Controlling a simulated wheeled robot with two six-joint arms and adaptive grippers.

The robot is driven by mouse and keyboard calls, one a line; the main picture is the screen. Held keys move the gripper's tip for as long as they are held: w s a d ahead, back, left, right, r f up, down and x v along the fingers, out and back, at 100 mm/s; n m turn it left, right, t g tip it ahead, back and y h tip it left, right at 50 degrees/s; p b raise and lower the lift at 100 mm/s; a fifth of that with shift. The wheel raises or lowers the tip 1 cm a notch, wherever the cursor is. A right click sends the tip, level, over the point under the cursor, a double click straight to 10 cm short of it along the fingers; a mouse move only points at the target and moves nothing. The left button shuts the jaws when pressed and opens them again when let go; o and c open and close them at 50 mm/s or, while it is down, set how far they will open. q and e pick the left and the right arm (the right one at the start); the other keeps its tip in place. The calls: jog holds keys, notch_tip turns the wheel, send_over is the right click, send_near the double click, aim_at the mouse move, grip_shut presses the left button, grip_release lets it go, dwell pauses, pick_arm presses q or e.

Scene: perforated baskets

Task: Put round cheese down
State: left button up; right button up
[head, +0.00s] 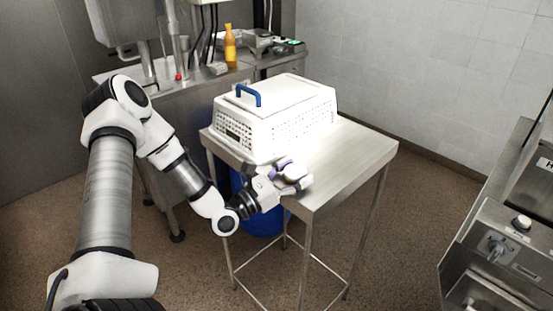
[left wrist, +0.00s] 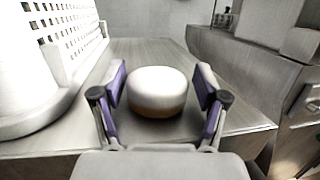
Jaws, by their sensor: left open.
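The round cheese (left wrist: 157,92) has a white top and an orange-brown lower side. In the left wrist view it sits upright on the metal table (left wrist: 139,52), between the purple-padded fingers of my left gripper (left wrist: 162,97). The fingers stand apart, with a visible gap on each side of the cheese. In the head view my left gripper (head: 284,172) is at the table's near left edge, by the cheese (head: 296,174), which it partly hides. My right gripper is not in view.
The tabletop (head: 352,153) to the right is clear. A blue bin (head: 262,222) is beneath.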

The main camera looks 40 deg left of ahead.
pick_arm(q)
jog(key=shift+v, duration=1.15)
jog(key=p+v, duration=0.5)
jog(key=v, duration=0.4)
jog(key=shift+s+a, duration=0.2)
jog(key=shift+s, duration=0.05)
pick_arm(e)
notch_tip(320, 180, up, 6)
pick_arm(q)
jog(key=shift+r, duration=0.15)
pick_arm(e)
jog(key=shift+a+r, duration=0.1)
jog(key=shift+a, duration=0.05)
